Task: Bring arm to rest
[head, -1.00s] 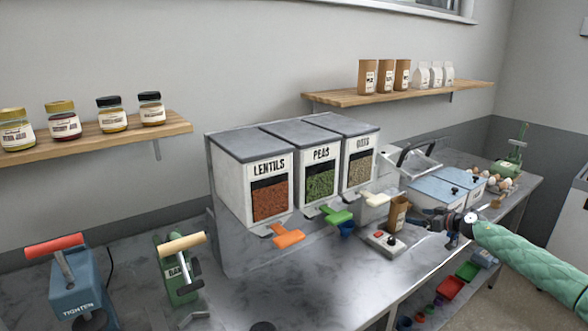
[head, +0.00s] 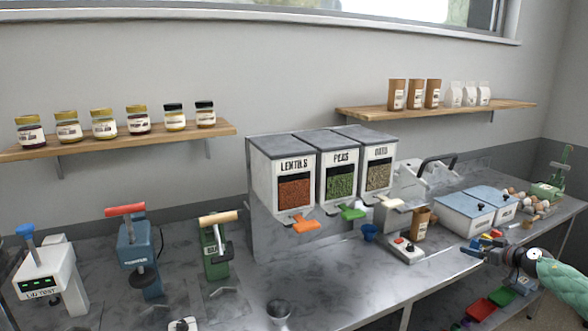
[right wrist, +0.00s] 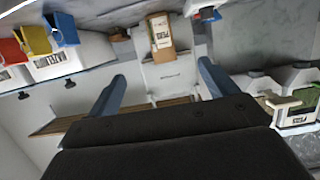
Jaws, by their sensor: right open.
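My right gripper (head: 492,250) is at the lower right of the head view, over the bench's front edge. It is open and empty. In the right wrist view, its two blue-grey fingers stand apart with nothing between the tips (right wrist: 162,82). A brown paper bag (head: 421,226) stands upright on a small white scale (head: 405,250), left of the gripper and apart from it. The bag also shows in the right wrist view (right wrist: 159,33), beyond the fingers. My left gripper is not in view.
The lentils, peas and oats dispensers (head: 283,188) stand mid-bench, with a blue cup (head: 370,232) beside them. Blue-lidded boxes (head: 465,213) lie behind the right gripper. A green press (head: 214,252), a blue tightener (head: 137,252) and a white tester (head: 48,283) stand at left. Coloured bins (head: 482,309) sit below.

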